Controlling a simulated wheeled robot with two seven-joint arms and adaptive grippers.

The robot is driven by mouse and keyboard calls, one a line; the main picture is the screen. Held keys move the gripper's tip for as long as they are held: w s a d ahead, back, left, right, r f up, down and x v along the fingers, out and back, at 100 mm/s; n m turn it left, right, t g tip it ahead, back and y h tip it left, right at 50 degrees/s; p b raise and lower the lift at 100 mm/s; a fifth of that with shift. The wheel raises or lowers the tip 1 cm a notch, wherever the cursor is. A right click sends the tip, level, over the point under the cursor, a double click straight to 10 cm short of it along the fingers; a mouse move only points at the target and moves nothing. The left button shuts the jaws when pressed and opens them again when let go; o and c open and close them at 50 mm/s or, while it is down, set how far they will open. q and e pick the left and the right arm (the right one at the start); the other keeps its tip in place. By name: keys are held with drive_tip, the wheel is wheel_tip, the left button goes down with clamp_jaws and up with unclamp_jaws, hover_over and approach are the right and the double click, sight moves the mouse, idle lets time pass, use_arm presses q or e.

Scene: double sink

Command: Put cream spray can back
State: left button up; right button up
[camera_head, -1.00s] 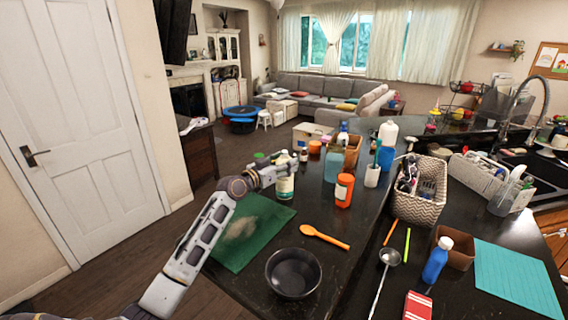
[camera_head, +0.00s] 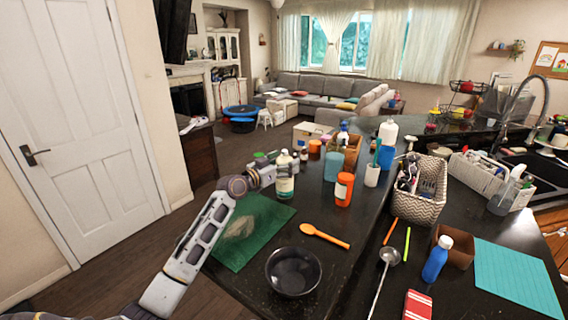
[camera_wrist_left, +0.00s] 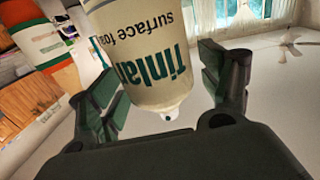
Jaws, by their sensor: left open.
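The cream spray can (camera_head: 285,184), with a green label band and a small pale top, stands upright near the left edge of the dark counter. It shows in the left wrist view (camera_wrist_left: 155,60) upside down, with green lettering. My left gripper (camera_head: 268,170) is at the can's left side. In the left wrist view my left gripper (camera_wrist_left: 162,78) is open, with one finger on each side of the can and visible gaps beside it. I cannot tell whether it touches the can. My right gripper is not in view.
An orange pill bottle (camera_head: 344,189), a teal bottle (camera_head: 334,167) and other bottles stand right of and behind the can. A green mat (camera_head: 245,240), an orange spoon (camera_head: 325,236) and a dark bowl (camera_head: 293,272) lie nearer. A patterned basket (camera_head: 418,208) is to the right.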

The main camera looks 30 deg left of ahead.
use_arm(q)
drive_tip(key=shift+r, duration=0.1)
drive_tip(key=b+v, duration=0.3)
drive_tip(key=v, duration=0.9)
idle(0.4)
idle(2.4)
